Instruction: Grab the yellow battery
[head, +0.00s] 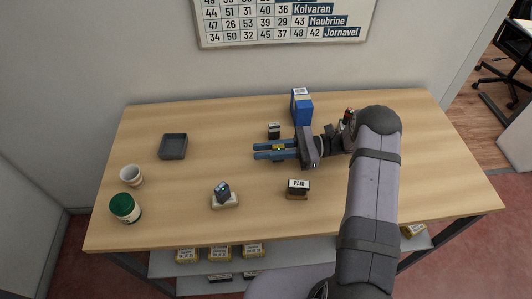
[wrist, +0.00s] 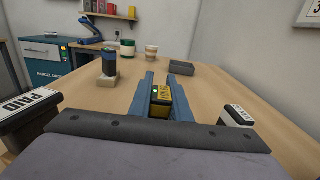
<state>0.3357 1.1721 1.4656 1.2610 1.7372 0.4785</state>
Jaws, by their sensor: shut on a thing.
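The yellow battery (wrist: 159,101) has a dark end and sits between the two blue fingers of my gripper (wrist: 155,92) in the wrist view. In the head view the battery (head: 279,148) shows as a small yellow patch between the fingers. My gripper (head: 272,150) is shut on it, pointing left over the middle of the table. The fingers hide parts of the battery's sides. I cannot tell whether the battery touches the table.
The wooden table (head: 180,225) holds a blue box (head: 301,107), a small black-and-white stamp (head: 274,130), a PAID stamp (head: 298,188), a dark device on a pale base (head: 224,194), a grey tray (head: 173,146), a white cup (head: 131,175) and a green-lidded jar (head: 125,208). The table's left middle is clear.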

